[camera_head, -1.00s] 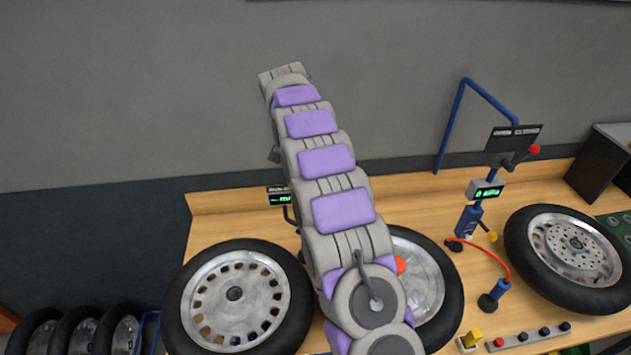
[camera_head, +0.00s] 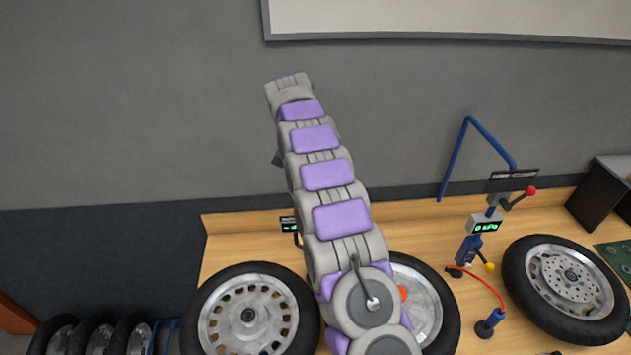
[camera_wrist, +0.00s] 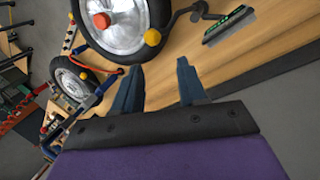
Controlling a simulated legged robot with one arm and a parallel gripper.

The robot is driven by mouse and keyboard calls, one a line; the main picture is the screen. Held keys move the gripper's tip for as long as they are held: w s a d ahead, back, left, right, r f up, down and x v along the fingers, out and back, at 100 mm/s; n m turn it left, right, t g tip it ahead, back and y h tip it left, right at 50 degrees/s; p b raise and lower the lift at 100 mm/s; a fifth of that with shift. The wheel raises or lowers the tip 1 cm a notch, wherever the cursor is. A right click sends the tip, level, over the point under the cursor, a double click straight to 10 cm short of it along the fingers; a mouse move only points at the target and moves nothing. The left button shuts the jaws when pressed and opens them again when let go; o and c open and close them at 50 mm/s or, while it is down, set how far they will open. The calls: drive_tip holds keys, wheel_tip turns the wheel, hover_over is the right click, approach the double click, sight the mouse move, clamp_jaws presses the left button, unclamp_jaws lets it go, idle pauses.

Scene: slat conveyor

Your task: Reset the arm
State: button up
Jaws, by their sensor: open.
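My arm (camera_head: 330,185) rises over the workbench in the head view, nearly straight, its far end in front of the grey wall. The fingers of my gripper cannot be made out in the head view. In the wrist view my gripper (camera_wrist: 160,75) has its two dark fingers apart, with nothing between them. Beyond the fingers lies the wooden bench top (camera_wrist: 180,65), with a spoked wheel (camera_wrist: 122,30) close to the fingertips in the picture.
The bench carries a left wheel (camera_head: 215,315), a middle wheel (camera_head: 440,310) partly behind my arm, and a right wheel (camera_head: 568,280). A blue stand (camera_head: 468,250) with a gauge display (camera_head: 486,226) stands between them. Several tyres (camera_head: 92,338) stand at lower left.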

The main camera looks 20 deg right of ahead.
drive_tip(key=shift+w+a+r+p, duration=0.15)
drive_tip(key=shift+a+r+p, duration=0.35)
drive_tip(key=shift+a, duration=0.2)
drive_tip(key=shift+d, duration=0.15)
drive_tip(key=s+a+f+n+y+b, duration=0.1)
drive_tip(key=s+f+n+b, duration=0.15)
drive_tip(key=s+b, duration=0.65)
drive_tip(key=s+a+f+n+b, duration=0.1)
drive_tip(key=s+a+n+b, duration=0.3)
drive_tip(key=s, duration=0.9)
drive_tip(key=s+f+n+b, duration=0.1)
drive_tip(key=s+f+b, duration=0.5)
drive_tip(key=s, duration=0.6)
drive_tip(key=s+f+n+t+y+b, duration=0.1)
drive_tip(key=s+f+b, duration=0.5)
drive_tip(key=s+f, duration=0.4)
drive_tip(key=s, duration=0.3)
drive_tip(key=shift+f, duration=0.15)
drive_tip(key=shift+s+n, duration=0.1)
drive_tip(key=shift+n, duration=0.15)
